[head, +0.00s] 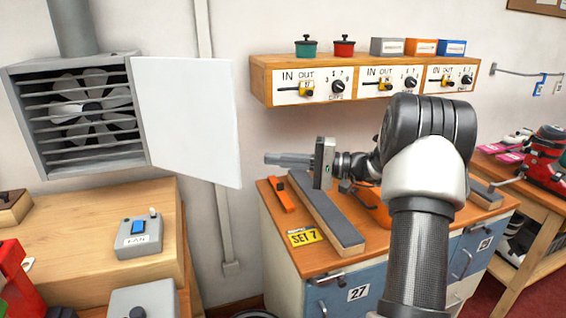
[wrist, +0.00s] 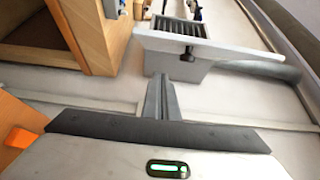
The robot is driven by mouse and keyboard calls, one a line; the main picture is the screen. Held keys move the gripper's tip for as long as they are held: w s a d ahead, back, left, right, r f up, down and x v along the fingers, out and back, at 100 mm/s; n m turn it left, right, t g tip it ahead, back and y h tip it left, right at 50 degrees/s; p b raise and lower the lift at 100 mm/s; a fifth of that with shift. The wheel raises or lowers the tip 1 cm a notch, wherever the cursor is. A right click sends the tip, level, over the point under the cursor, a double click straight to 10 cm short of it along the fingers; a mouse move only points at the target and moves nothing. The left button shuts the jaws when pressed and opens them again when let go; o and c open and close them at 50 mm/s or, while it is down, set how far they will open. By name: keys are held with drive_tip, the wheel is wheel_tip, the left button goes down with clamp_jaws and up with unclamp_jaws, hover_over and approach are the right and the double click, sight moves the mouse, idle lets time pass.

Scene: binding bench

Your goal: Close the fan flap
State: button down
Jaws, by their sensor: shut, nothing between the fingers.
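The fan housing (head: 36,118) is a grey box on the wall at the left of the head view, with slats over a fan. Its white flap (head: 187,115) is swung wide open to the right, leaving the slats uncovered. In the wrist view the slatted front (wrist: 180,32) shows near the top, with a pale panel (wrist: 225,50) carrying a dark knob (wrist: 187,54) in front of it; this looks like the flap. My gripper (head: 268,159) is shut and empty, pointing left, to the right of the flap and apart from it. Its fingers (wrist: 160,82) also show in the wrist view.
A wooden shelf with dials (head: 365,80) hangs on the wall above my gripper. Below is a bench (head: 285,255) with a long grey-topped bar (head: 318,212) and an orange tool (head: 280,194). A fan switch box (head: 138,236) sits on the wooden cabinet at left. A wall pipe (head: 215,150) runs behind the flap.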

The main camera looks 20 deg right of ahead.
drive_tip(key=a, duration=0.7)
drive_tip(key=shift+a, duration=0.25)
drive_tip(key=shift+s, duration=0.2)
